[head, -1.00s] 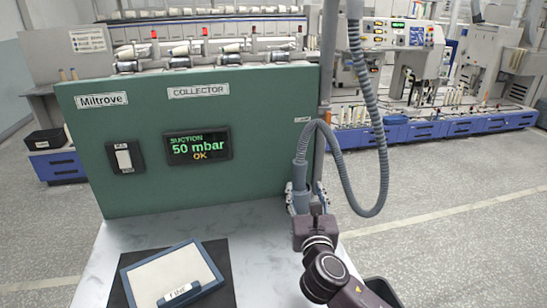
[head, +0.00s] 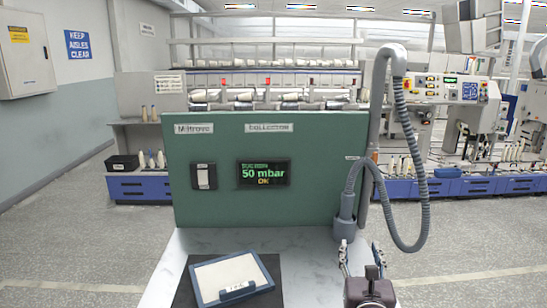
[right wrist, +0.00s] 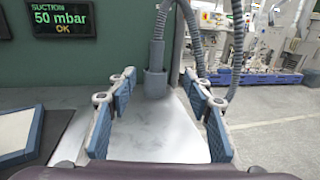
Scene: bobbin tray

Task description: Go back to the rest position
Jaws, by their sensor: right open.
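My right gripper (head: 360,258) is in the lower right of the head view, over the right part of the light work table (head: 215,243). In the right wrist view my right gripper (right wrist: 160,115) has its two blue-padded fingers spread apart with nothing between them. A grey suction hose nozzle (right wrist: 155,82) sits in its holder beyond the fingers, apart from them. The same nozzle holder (head: 345,228) shows in the head view just beyond the gripper. My left gripper is not in view.
A blue-framed tray (head: 228,297) with a pale surface lies on a dark mat (head: 184,292). The green collector panel (head: 270,208) with a lit "50 mbar OK" display (head: 263,173) stands behind the table. The grey hose (head: 424,205) loops down at its right. Open floor lies at both sides.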

